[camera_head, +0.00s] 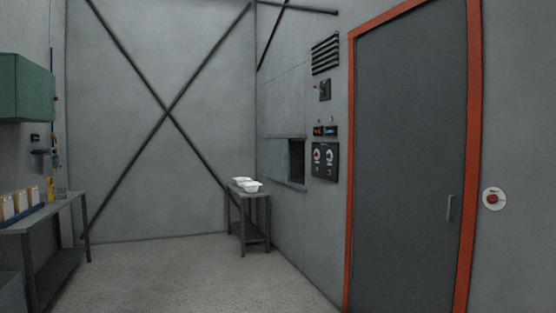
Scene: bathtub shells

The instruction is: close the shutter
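The shutter (281,159) is a pale grey-green panel in the right-hand wall, beside a dark opening (297,160). The panel covers the left part of the recess. The dark gap to its right is uncovered. A sill runs below it. Neither of my grippers shows in the head view, and the shutter stands some way off across the room.
A small grey table (262,195) with white tub shells (250,186) stands just left of the shutter. A workbench (45,213) runs along the left wall. A grey door (410,160) with an orange frame is at right. The floor (200,280) between is clear.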

